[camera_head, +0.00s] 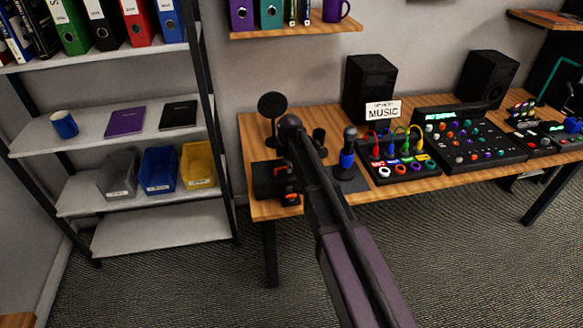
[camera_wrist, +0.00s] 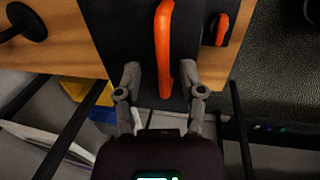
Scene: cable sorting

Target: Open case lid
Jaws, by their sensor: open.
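The black case (camera_head: 266,180) sits at the left end of the wooden desk, partly hidden behind my arm. Its lid looks shut. In the wrist view, the case's black top (camera_wrist: 115,35) carries a long orange handle (camera_wrist: 163,40). A smaller orange piece (camera_wrist: 222,30) sits on a black part to its right. My gripper (camera_wrist: 162,90) is open, with one finger on each side of the handle's near end. I cannot tell whether either finger touches it. In the head view my arm hides most of the gripper.
A round black disc on a stand (camera_head: 271,105) and a microphone (camera_head: 348,150) stand near the case. A cable panel (camera_head: 395,168), mixer (camera_head: 470,138) and speakers (camera_head: 369,88) fill the desk (camera_head: 420,185) rightward. A shelf with bins (camera_head: 160,170) stands left.

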